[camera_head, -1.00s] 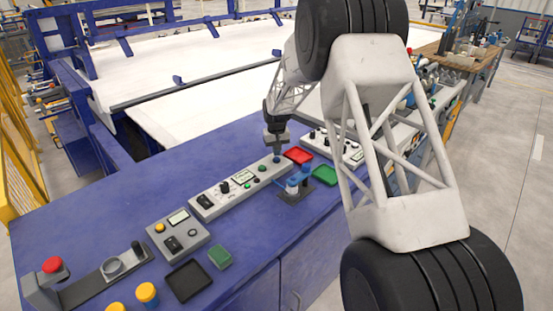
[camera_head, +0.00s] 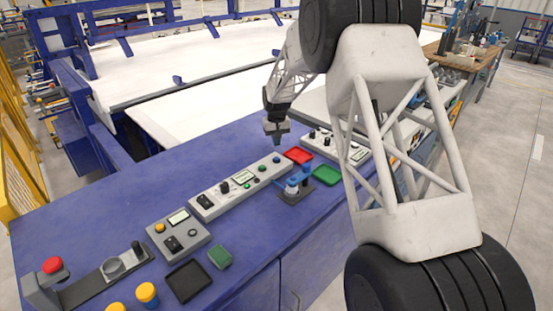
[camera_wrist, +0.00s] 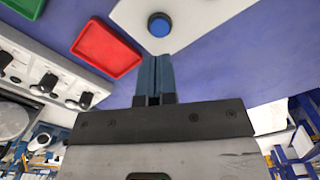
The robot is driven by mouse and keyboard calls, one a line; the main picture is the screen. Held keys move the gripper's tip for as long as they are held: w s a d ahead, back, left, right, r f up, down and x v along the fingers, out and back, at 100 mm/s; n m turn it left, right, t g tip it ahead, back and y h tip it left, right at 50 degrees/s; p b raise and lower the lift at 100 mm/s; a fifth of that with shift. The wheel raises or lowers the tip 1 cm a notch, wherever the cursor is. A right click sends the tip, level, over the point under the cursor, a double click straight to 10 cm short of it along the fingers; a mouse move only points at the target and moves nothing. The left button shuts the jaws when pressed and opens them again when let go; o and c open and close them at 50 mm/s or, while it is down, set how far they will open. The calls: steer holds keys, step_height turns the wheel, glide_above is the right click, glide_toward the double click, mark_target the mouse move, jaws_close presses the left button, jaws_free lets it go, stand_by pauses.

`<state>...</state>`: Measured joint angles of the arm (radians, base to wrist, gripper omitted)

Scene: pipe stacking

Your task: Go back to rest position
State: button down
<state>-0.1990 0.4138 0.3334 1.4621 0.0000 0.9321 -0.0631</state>
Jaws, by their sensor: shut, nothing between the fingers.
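My gripper (camera_head: 277,140) hangs above the back edge of the blue workbench (camera_head: 110,215), over the far end of the long control panel (camera_head: 232,190). In the wrist view its two blue-grey fingers (camera_wrist: 154,66) are pressed together with nothing between them. A blue round button (camera_wrist: 159,25) on a pale panel lies just beyond the fingertips in that view, and the fingers look apart from it. A small stand with blue-topped pieces (camera_head: 296,184) stands on the bench to the right of the panel.
A red tray (camera_head: 298,155) and a green tray (camera_head: 326,175) lie right of the gripper. Another knob panel (camera_head: 340,146) is behind them. A grey box (camera_head: 178,235), a black tray (camera_head: 188,281) and a red-button unit (camera_head: 50,268) occupy the near left.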

stand_by(0.5)
steer(key=shift+s+d+r, duration=0.2)
steer(key=shift+s+r, duration=0.1)
steer(key=shift+r, duration=0.25)
steer(key=s+d+r+m, duration=0.1)
steer(key=s+d+r, duration=0.3)
steer(key=s+r, duration=0.4)
steer(key=s+d+r+t, duration=0.1)
steer(key=s+d+r, duration=0.35)
steer(key=s, duration=0.55)
steer(key=s+d+r+m, duration=0.1)
steer(key=s+d+r, duration=0.2)
steer(key=s+r, duration=0.5)
steer(key=s+d, duration=0.3)
steer(key=s, duration=1.4)
steer(key=s+d+f+m+t, duration=0.1)
steer(key=s+d, duration=0.3)
steer(key=s, duration=1.4)
steer(key=shift+f+t, duration=0.25)
steer(key=shift+t, duration=0.05)
steer(key=c, duration=1.8)
jaws_free()
steer(key=shift+c, duration=0.2)
